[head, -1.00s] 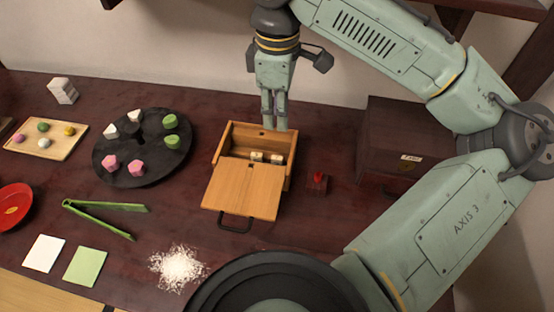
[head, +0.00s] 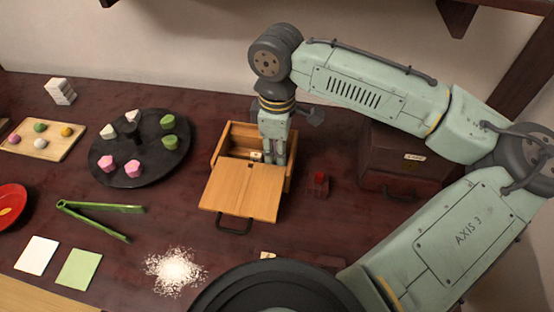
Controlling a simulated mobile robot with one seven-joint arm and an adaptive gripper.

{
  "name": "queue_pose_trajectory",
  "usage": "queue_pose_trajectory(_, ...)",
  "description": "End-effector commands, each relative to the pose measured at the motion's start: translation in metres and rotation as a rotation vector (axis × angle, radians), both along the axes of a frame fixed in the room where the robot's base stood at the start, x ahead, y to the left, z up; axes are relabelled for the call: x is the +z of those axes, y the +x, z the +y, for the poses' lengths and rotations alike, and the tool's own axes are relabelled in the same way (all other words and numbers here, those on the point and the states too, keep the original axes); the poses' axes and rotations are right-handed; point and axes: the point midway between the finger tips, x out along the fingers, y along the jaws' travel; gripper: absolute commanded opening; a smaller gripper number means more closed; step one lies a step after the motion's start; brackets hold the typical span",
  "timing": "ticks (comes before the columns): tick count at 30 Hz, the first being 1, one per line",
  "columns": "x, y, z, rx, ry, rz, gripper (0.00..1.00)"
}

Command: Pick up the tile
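An open wooden box (head: 220,147) stands mid-table, its lid or front panel (head: 238,192) with a dark handle sloping towards me. A small cream tile (head: 256,156) shows inside it. My gripper (head: 274,160) points straight down into the box, just right of that tile. Its two fingers hide the spot where a second tile lay. I cannot tell whether the fingers are apart or closed on that tile.
Right of the box are a small red item (head: 319,183) and a dark chest (head: 405,165). Left are a black round tray (head: 130,150) with sweets, green tongs (head: 100,210) and a wooden board (head: 50,148). White powder (head: 175,270) lies in front.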

Motion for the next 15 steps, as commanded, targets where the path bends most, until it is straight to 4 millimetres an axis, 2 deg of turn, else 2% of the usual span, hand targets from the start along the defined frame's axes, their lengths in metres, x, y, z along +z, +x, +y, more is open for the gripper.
queue_pose_trajectory(4,-0.0130,-0.0001,-0.0002,0.000,0.001,0.000,0.22)
queue_pose_trajectory(11,-0.0147,0.0001,0.0000,0.000,0.002,-0.001,0.22)
queue_pose_trajectory(15,-0.0146,0.0000,0.0001,0.000,0.002,-0.001,0.12)
